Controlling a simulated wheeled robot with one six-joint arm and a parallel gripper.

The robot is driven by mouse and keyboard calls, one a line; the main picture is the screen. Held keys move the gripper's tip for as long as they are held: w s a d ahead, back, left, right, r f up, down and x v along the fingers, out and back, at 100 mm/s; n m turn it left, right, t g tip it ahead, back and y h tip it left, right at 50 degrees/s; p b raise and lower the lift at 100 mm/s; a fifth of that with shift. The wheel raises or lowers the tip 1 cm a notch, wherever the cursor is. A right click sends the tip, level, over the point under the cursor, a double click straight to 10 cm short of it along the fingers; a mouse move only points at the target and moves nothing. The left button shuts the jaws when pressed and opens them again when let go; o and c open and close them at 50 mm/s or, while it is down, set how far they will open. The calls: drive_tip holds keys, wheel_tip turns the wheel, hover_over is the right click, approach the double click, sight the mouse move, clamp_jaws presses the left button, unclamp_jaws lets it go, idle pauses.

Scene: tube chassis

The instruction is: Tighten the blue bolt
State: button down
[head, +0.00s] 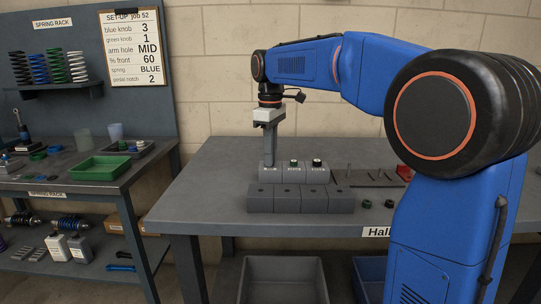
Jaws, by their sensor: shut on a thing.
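My gripper (269,156) points straight down at the top of the left block (267,175) in a row of three grey blocks on the workbench. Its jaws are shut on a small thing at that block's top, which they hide. I see no blue bolt for certain; the jaws may cover it. The middle block carries a green-marked knob (293,162) and the right block a black knob (317,162). Both stand free of my gripper.
A lower grey row (300,200) with several holes stands in front of the blocks on the workbench (225,160). A green tray (100,168) sits on the left bench. A set-up sheet (131,47) hangs behind.

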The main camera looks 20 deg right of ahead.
idle(0.3)
drive_tip(key=m, duration=0.4)
drive_tip(key=shift+f+m, duration=0.1)
drive_tip(key=shift+m, duration=0.2)
drive_tip(key=c, duration=1.7)
unclamp_jaws()
drive_tip(key=shift+o, duration=0.2)
wheel_tip(320, 180, up, 17)
drive_tip(key=shift+r, duration=0.2)
